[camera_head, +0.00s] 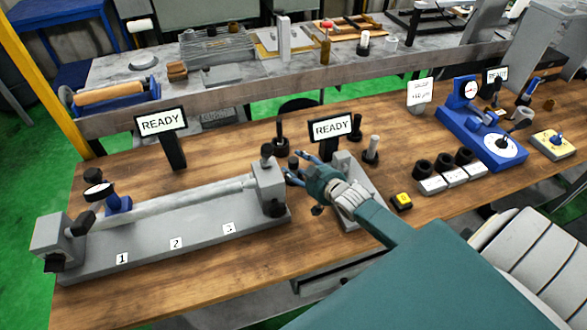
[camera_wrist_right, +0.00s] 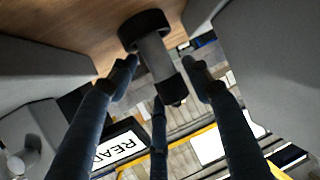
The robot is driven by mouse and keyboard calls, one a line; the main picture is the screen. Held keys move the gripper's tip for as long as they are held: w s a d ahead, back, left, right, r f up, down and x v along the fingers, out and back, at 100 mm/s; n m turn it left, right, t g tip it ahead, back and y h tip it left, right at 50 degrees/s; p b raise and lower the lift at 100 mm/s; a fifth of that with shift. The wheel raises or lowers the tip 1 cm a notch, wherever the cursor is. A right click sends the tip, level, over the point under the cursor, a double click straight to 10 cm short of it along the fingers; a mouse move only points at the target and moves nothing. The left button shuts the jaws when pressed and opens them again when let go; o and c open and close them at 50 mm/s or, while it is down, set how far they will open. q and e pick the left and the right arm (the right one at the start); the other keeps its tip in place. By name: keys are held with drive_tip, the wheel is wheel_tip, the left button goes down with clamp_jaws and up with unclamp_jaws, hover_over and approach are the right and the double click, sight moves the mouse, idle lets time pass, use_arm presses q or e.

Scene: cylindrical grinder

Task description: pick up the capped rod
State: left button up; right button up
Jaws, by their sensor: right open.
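The capped rod shows in the wrist view as a grey cylinder (camera_wrist_right: 157,57) with a black ring around one end and a black cap on the other. In the head view only its dark top (camera_head: 293,161) shows, beside the right end of the long grey fixture. My right gripper (camera_head: 296,168) is open, its blue fingers spread around that top. In the wrist view its fingers (camera_wrist_right: 162,80) stand on both sides of the rod, with a third behind the cap. Gaps show between fingers and rod. My left gripper is not in view.
The long grey fixture (camera_head: 190,238) with numbered labels lies left of the gripper. A grey block (camera_head: 352,170) and a READY sign (camera_head: 331,127) stand close by. A grey rod in a black base (camera_head: 372,149) is to the right. Bare wood (camera_head: 240,285) lies in front.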

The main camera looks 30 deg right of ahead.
drive_tip(key=c, duration=0.7)
clamp_jaws()
drive_tip(key=shift+r, duration=0.15)
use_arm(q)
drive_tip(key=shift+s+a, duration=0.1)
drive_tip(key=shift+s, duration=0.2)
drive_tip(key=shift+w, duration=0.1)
